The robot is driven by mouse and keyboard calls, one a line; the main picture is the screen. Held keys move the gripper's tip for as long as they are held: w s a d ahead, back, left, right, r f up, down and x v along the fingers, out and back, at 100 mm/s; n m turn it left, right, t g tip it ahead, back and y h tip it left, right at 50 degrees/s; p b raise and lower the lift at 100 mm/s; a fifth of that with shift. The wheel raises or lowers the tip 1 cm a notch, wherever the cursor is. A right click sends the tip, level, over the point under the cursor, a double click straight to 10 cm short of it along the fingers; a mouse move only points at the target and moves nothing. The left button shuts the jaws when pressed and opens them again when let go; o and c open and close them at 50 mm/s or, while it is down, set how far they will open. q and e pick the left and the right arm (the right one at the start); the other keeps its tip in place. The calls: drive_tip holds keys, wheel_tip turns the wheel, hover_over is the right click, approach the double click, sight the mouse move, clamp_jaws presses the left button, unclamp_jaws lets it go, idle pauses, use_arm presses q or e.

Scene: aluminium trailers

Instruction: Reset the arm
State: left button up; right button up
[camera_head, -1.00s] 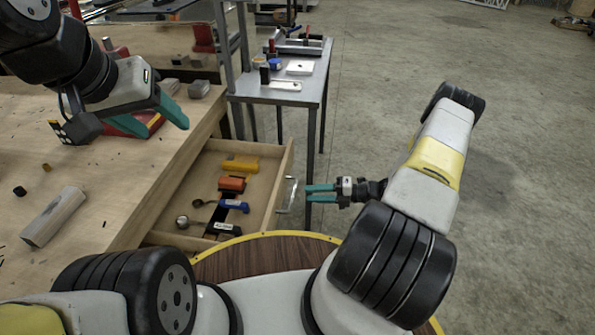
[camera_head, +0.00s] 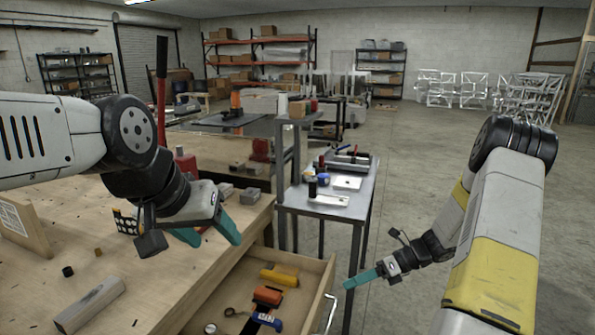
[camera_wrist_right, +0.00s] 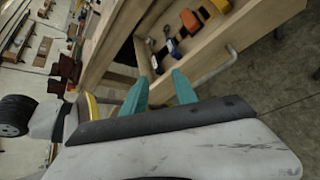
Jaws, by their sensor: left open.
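My left gripper (camera_head: 214,240) is open and empty above the right part of the wooden workbench (camera_head: 160,275). My right gripper (camera_head: 350,282) is beside the metal handle (camera_head: 331,312) of an open wooden drawer (camera_head: 313,283), apart from it. In the right wrist view my right gripper (camera_wrist_right: 160,76) shows two teal fingers with a gap between them and nothing held. The drawer holds a yellow tool (camera_head: 280,277), an orange tool (camera_head: 267,296) and a blue-handled tool (camera_head: 264,320). The drawer's lower part is cut off in the head view.
A grey metal table (camera_head: 350,207) with small items stands beyond the drawer. A grey block (camera_head: 90,304) and small dark cubes lie on the workbench. Shelves with boxes (camera_head: 262,56) stand at the back. The concrete floor (camera_head: 420,160) at right is open.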

drive_tip(key=s+r+n+t+h, duration=0.2)
drive_tip(key=s+r+n, duration=0.4)
drive_tip(key=r+n, duration=0.3)
drive_tip(key=s+a+r+n+t+h, duration=0.1)
drive_tip(key=s+r+n+h, duration=0.3)
drive_tip(key=r+n, duration=0.5)
drive_tip(key=s+a+r+n+t+h, duration=0.1)
drive_tip(key=s+r+n+t+h, duration=0.1)
drive_tip(key=s+r+n, duration=0.7)
drive_tip(key=shift+r+n+t+h, duration=0.4)
drive_tip(key=shift+r+h, duration=0.4)
drive_tip(key=shift+r, duration=0.2)
drive_tip(key=shift+s, duration=0.1)
